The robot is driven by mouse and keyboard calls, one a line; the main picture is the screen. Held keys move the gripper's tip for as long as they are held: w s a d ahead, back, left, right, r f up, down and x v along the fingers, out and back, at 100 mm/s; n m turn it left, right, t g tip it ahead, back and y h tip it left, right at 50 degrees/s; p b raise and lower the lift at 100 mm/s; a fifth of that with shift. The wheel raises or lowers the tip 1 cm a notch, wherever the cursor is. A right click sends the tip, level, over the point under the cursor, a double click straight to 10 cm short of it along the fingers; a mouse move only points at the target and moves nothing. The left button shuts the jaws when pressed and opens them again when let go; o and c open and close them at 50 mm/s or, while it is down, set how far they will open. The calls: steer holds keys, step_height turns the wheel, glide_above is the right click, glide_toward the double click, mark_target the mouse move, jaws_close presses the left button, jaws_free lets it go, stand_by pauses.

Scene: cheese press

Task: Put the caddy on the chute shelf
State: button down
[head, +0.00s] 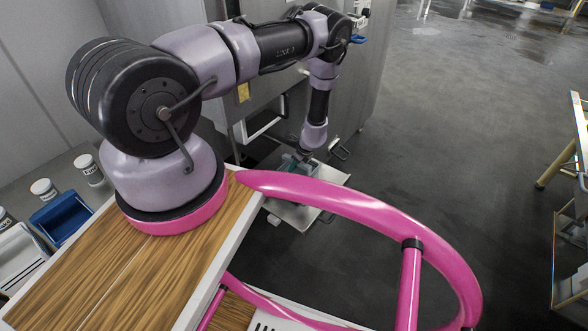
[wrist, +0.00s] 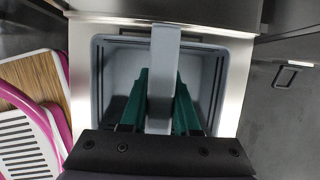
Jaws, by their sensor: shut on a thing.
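The caddy (wrist: 222,85) is a grey, open, square tub with a flat grey handle (wrist: 165,55) across its top. In the wrist view my gripper (wrist: 160,85) has its green fingers shut on both sides of the handle. The caddy looks upright and empty where its inside shows. The bright metal chute shelf (wrist: 240,70) shows around it. In the head view my gripper (head: 305,155) and the caddy (head: 288,166) are small, over the shelf (head: 300,215). I cannot tell whether the caddy's base touches the shelf.
A steel machine (head: 265,120) stands behind the shelf. A pink rail (head: 360,205) curves in front of it in the head view. A blue bin (head: 62,216) and white jars (head: 88,168) stand at the left.

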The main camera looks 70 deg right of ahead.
mark_target(304, 164)
steer(key=shift+f, duration=0.65)
steer(key=c, duration=0.6)
jaws_free()
steer(key=shift+f, duration=0.15)
steer(key=shift+c, duration=0.2)
steer(key=v, duration=1.2)
steer(key=shift+a, duration=0.1)
